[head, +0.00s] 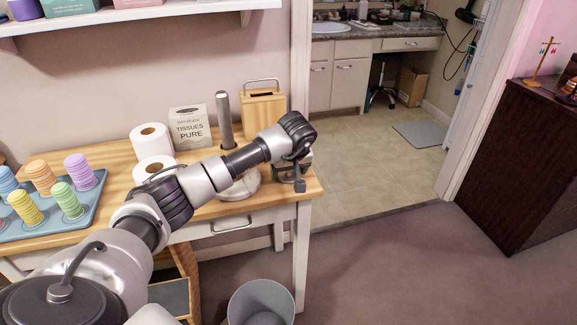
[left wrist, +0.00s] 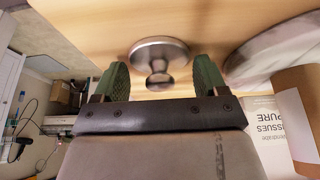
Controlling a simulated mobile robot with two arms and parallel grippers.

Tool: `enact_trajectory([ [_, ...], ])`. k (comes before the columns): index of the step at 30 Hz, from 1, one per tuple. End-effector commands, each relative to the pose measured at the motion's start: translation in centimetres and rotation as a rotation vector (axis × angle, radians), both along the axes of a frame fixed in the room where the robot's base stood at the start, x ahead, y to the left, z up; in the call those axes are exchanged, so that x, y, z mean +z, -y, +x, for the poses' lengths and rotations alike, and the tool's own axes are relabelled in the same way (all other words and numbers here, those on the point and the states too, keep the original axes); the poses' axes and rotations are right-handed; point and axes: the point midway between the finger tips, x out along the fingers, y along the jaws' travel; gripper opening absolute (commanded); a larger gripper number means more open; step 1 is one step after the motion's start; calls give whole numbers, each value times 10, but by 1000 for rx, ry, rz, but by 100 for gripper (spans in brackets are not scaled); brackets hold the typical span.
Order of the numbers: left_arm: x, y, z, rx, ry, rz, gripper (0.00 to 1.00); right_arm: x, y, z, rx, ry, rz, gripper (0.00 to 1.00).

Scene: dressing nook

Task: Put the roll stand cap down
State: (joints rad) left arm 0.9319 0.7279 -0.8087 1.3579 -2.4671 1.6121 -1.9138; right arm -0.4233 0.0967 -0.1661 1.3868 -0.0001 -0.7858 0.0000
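The roll stand cap (left wrist: 158,50), a shiny metal disc with a round knob, sits on the wooden tabletop in the left wrist view. My left gripper (left wrist: 160,78) is open, with one green finger on each side of the cap's knob and a visible gap on both sides. In the head view my left gripper (head: 298,178) is low over the table's right front corner, and I cannot make out the cap there. The roll stand (head: 224,120) stands upright with a bare grey post and a round pale base, partly hidden by my arm. My right gripper is out of view.
Two toilet rolls (head: 151,138), a tissue box (head: 190,127) and a wooden box with a handle (head: 263,108) stand behind my arm. A blue tray (head: 90,217) with colored stacks is at the left. A grey bin (head: 262,302) stands on the floor below the table (head: 120,167).

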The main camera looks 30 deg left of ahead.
Motion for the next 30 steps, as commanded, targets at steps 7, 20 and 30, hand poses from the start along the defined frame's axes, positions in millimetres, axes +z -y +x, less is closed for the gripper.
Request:
enact_trajectory([
  [7, 0, 0, 0, 0, 0, 0, 89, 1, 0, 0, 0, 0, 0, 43],
  [20, 40, 10, -8, -2, 4, 1, 89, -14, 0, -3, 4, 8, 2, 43],
  [30, 101, 30, -25, -1, 3, 0, 89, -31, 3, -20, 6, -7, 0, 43],
])
